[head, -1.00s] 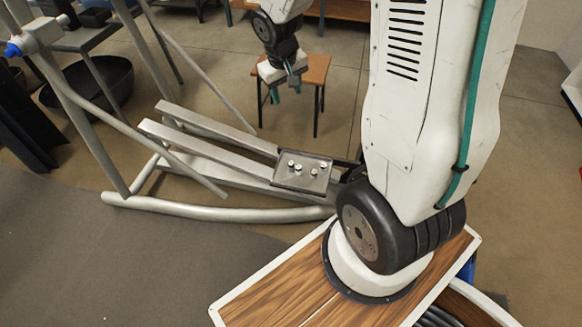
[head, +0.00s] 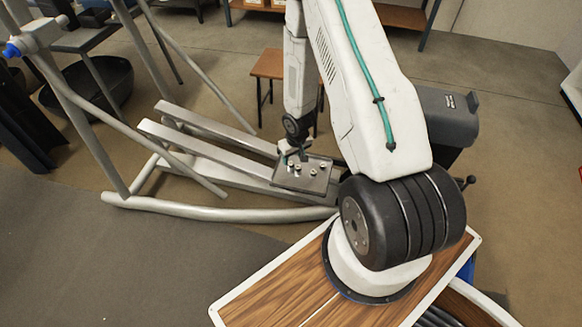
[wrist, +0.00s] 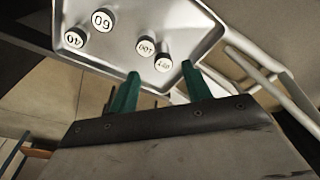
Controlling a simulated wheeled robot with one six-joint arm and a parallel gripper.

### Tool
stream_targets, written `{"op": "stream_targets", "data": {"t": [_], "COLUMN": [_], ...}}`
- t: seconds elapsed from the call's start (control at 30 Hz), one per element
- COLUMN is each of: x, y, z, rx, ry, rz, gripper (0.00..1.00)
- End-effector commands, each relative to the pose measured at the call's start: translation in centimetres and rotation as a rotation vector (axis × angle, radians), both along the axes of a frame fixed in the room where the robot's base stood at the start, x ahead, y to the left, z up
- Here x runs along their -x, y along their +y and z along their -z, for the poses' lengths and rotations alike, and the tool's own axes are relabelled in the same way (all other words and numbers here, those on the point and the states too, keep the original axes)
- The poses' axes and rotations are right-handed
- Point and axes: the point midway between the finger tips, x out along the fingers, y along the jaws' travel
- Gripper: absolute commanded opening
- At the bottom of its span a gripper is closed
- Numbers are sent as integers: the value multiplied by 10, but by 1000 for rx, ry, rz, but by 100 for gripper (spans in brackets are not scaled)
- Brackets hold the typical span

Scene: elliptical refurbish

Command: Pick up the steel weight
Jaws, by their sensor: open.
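Several small round steel weights stand on a metal tray (head: 318,187) at the end of the elliptical's frame. In the wrist view the tray (wrist: 190,18) fills the top, and the weights have printed tops: one weight (wrist: 102,20) seems to read 60, another (wrist: 75,38) and a third (wrist: 146,47) have numbers I cannot read surely. The nearest weight (wrist: 163,63) appears between my fingertips, its marking unclear. My gripper (wrist: 161,70) is open, with green fingers apart and empty. In the head view my gripper (head: 293,157) is at the tray's far edge; its height above the tray is unclear.
The elliptical's grey rails (head: 200,135) run left from the tray. A small wooden stool (head: 268,65) stands behind. A black round tub (head: 95,85) is at the far left. Open floor (head: 490,120) lies to the right.

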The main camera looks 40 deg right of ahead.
Motion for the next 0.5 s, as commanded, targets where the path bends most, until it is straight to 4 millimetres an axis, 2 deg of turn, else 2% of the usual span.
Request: {"op": "stream_targets", "data": {"t": [0.3, 0.5], "x": [-8, -10], "y": [4, 4], "z": [41, 52], "rx": [0, 1], "ry": [2, 0], "rz": [-1, -2], "gripper": [49, 49]}}
